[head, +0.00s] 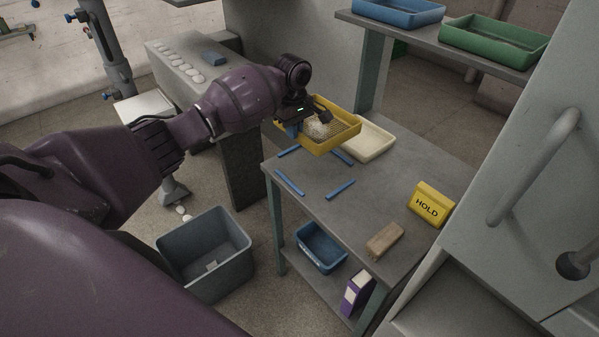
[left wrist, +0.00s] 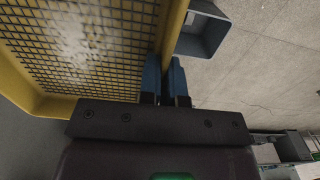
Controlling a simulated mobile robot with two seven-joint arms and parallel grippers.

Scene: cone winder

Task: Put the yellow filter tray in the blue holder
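The yellow filter tray (head: 338,147), with a mesh floor and a pale heap on it, is above the back left of the grey table. My left gripper (head: 300,118) is shut on its left wall. In the left wrist view the tray's yellow rim (left wrist: 173,35) runs between the blue fingertips (left wrist: 165,75), and the mesh fills the upper left. Four separate blue strips, one of them the front left strip (head: 289,183), mark out a rectangle on the table, likely the blue holder. The tray hangs above and behind it, partly over the back strips. My right gripper is not in view.
A cream tray (head: 372,142) lies just right of the yellow tray. A yellow HOLD sign (head: 430,205) and a brown block (head: 385,240) are on the table's right. A grey bin (head: 204,250) stands on the floor. A blue bin (head: 322,247) sits on the lower shelf.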

